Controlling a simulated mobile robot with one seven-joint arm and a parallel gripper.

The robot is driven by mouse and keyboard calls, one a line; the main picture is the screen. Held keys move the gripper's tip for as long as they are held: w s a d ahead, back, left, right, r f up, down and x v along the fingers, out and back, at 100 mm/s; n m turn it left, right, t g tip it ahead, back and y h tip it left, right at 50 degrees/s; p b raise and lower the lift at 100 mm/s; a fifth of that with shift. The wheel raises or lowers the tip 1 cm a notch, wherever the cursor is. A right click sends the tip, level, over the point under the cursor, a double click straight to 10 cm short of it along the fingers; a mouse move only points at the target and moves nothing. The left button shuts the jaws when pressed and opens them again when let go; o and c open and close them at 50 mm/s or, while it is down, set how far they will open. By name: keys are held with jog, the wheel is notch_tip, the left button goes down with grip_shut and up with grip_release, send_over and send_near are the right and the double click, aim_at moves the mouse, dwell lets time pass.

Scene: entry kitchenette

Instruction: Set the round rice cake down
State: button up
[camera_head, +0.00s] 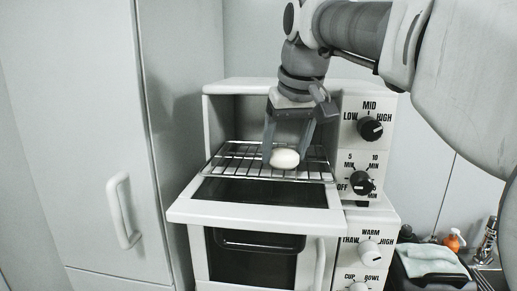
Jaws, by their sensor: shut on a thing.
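The round rice cake (285,158) is small, white and oval in this view. My gripper (285,153) points down with its two dark fingers on either side of the rice cake, shut on it. The rice cake shows at the wire rack (228,160) of an open toaster oven (217,115), near the rack's middle. I cannot tell whether the rice cake touches the rack or is held just above it. The oven door (250,213) is folded down in front, below the rack.
The oven's control panel with dark knobs (370,129) stands close to the right of my gripper. A second appliance (370,250) is below. A tall white cabinet (85,130) is at left. At lower right are a cloth (428,259) and an orange-topped bottle (453,241).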

jog(key=o, duration=1.4)
jog(key=shift+f, duration=0.1)
jog(key=shift+p+v, duration=0.65)
jog(key=shift+v, duration=5.5)
